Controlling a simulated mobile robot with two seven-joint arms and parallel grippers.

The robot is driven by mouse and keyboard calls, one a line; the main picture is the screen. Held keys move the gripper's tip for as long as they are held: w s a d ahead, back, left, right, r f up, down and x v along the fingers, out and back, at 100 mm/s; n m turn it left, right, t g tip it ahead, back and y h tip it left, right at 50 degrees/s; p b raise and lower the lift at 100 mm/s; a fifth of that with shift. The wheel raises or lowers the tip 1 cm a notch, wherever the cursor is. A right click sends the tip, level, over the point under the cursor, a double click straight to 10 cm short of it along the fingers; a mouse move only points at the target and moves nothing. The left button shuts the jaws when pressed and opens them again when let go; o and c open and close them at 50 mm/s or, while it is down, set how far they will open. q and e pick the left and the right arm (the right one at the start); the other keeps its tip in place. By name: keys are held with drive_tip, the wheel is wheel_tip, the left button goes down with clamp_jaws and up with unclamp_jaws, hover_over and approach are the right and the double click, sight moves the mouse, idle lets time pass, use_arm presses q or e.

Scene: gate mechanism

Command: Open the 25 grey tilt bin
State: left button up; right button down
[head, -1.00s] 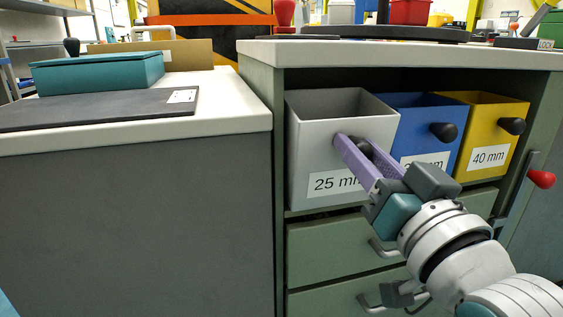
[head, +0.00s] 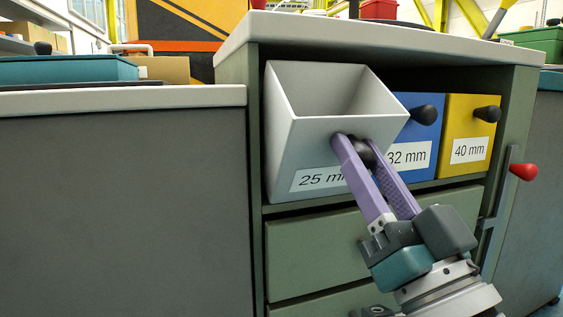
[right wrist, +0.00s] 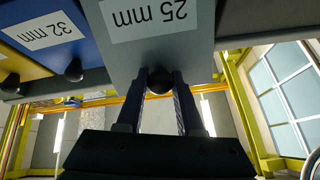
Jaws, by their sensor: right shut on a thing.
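The grey tilt bin (head: 303,150) labelled 25 mm sits at the left of the cabinet's open shelf in the head view. It is tilted forward, with its top leaning out and its empty-looking inside partly visible. My right gripper (head: 354,146) is shut on the bin's black knob (head: 363,154), one purple finger on each side. In the right wrist view the grey bin (right wrist: 152,52) fills the top middle, and the knob (right wrist: 159,81) is between the fingertips. My left gripper is not in view.
The blue 32 mm bin (head: 427,111) and yellow 40 mm bin (head: 484,119) stand to the right, each with a black knob. Green drawers (head: 314,251) lie below. A red-knobbed lever (head: 523,172) is at the cabinet's right side. The white countertop (head: 380,35) overhangs above.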

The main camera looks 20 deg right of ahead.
drive_tip(key=c, duration=0.5)
unclamp_jaws()
drive_tip(key=shift+c, duration=0.2)
drive_tip(key=p+v, duration=0.1)
drive_tip(key=v, duration=0.9)
drive_tip(key=shift+w+r, duration=0.1)
